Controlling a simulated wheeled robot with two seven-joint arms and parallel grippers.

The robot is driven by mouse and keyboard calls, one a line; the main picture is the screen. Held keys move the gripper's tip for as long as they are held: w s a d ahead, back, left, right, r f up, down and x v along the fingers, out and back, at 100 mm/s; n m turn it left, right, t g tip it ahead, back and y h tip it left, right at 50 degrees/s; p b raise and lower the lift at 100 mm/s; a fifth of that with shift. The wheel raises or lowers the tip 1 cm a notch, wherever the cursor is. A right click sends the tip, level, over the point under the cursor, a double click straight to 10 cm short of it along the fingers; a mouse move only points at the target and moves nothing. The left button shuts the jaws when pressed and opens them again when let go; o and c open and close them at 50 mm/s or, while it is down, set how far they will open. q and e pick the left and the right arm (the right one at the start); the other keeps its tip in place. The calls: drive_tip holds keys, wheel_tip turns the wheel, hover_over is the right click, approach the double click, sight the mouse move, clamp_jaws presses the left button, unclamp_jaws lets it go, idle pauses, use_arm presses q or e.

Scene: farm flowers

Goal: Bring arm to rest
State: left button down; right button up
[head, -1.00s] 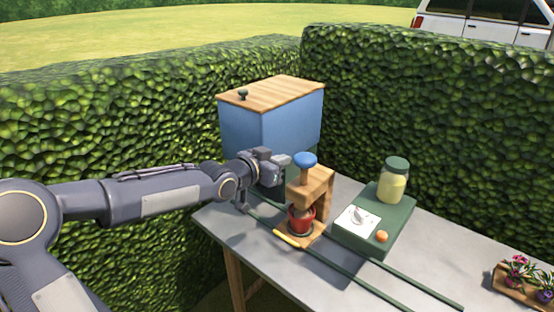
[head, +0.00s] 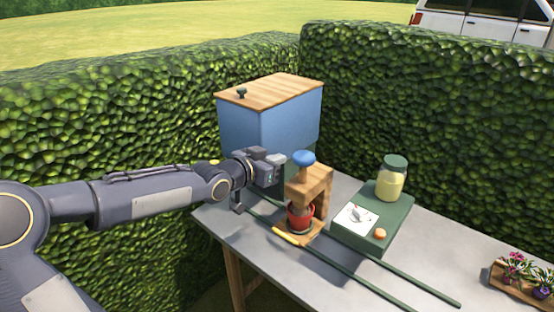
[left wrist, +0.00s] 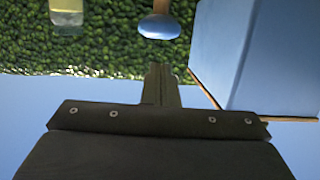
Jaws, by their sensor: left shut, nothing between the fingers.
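My left arm comes in from the left in the head view. Its gripper (head: 281,168) is beside the wooden press with the blue knob (head: 304,158), apart from any grasped thing. In the left wrist view the left gripper (left wrist: 160,84) is shut and empty, its fingers together. The blue knob also shows above the fingers in the left wrist view (left wrist: 159,27). A red pot (head: 300,216) stands inside the wooden press frame (head: 316,186). My right gripper is in neither view.
A blue box with a wooden lid (head: 270,92) stands behind the gripper. Green rails (head: 400,270) cross the grey table (head: 300,270). A wooden flower tray (head: 510,288) is at right. Hedges enclose the back.

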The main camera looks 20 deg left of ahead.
use_arm(q)
drive_tip(key=s+d+f+n+g, duration=0.1)
drive_tip(key=s+f+n+g, duration=0.1)
drive_tip(key=s, duration=0.9)
drive_tip(key=s+f+n+g+y, duration=0.1)
drive_tip(key=s+f+g, duration=0.2)
drive_tip(key=s, duration=0.9)
drive_tip(key=s+d+f+n+g, duration=0.1)
drive_tip(key=s+f, duration=0.4)
drive_tip(key=s, duration=0.7)
drive_tip(key=n+g, duration=0.1)
drive_tip(key=g, duration=0.1)
drive_tip(key=shift+d+f+n+g, duration=0.25)
drive_tip(key=shift+d+n+g, duration=0.05)
